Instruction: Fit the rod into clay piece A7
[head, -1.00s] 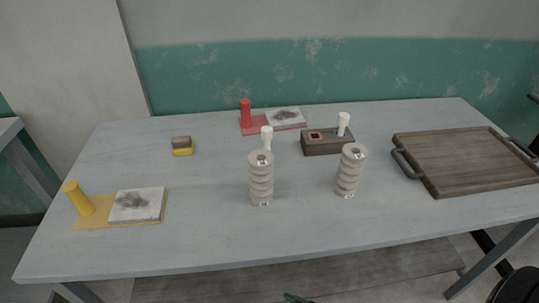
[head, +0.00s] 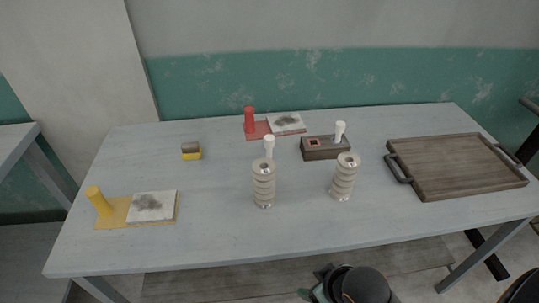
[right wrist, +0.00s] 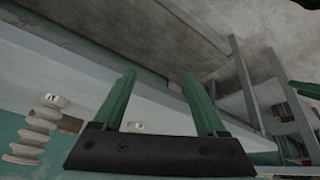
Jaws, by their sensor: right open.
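Two ribbed, pale clay pieces stand upright near the table's middle, the left clay piece (head: 264,185) and the right clay piece (head: 344,178). Each has a dark hole in its top. I cannot read which is A7. One white rod (head: 269,146) stands behind the left piece, its lower part hidden. Another white rod (head: 339,132) stands upright in a dark block (head: 325,154). My right gripper (head: 320,290), partly seen, is low at the front, apart from the pieces. In the right wrist view its green fingers (right wrist: 160,76) are open and empty; a ribbed clay piece (right wrist: 30,135) shows at left.
A wooden tray (head: 455,165) with dark handles lies at right. At left are a yellow board (head: 115,213) with post and white slab, and a small yellow-and-brown block (head: 191,152). A red board (head: 257,130) with red post is at the back. The front tabletop is clear.

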